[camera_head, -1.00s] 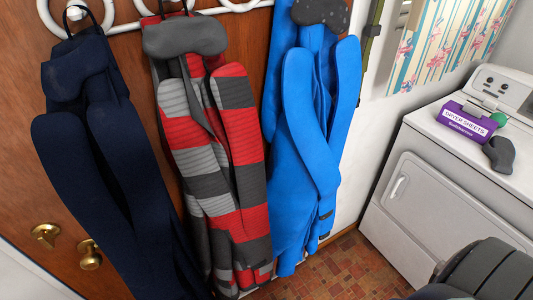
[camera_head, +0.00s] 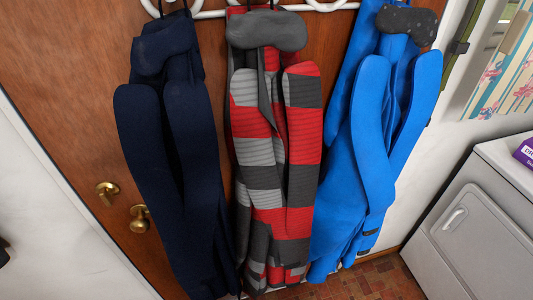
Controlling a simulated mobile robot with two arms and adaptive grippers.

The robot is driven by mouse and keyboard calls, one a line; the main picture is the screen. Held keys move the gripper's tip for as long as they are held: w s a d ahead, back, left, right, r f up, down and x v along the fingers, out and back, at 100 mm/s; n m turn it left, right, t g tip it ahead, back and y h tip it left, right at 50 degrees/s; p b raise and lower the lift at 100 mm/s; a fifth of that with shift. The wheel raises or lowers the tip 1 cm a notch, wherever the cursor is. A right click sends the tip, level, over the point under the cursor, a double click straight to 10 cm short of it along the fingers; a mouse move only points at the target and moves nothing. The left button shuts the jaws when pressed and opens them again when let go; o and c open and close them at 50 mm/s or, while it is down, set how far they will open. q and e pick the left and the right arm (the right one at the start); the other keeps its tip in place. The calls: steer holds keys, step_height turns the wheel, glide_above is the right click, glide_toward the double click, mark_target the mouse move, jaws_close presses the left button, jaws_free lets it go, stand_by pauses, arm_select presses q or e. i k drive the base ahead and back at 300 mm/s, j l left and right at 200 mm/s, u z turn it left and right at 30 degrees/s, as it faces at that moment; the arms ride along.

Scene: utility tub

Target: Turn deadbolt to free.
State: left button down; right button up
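The brass deadbolt (camera_head: 107,192) is on the brown wooden door (camera_head: 75,120), near the door's left edge. It has a round plate with a small turn piece, whose exact angle is too small to tell. A round brass door knob (camera_head: 140,217) sits just to its lower right. Neither of my grippers can be made out in the head view.
Dark blue (camera_head: 180,150), red-grey striped (camera_head: 270,160) and bright blue (camera_head: 365,160) garments hang from a white rack (camera_head: 210,14). The dark blue one hangs close to the knob. A white dryer (camera_head: 475,235) stands right. A small dark shape at the left edge is unclear.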

mark_target(105, 195)
steer(key=u, duration=1.3)
steer(key=i+j+z, duration=0.1)
steer(key=j, duration=0.5)
steer(key=i+z, duration=0.05)
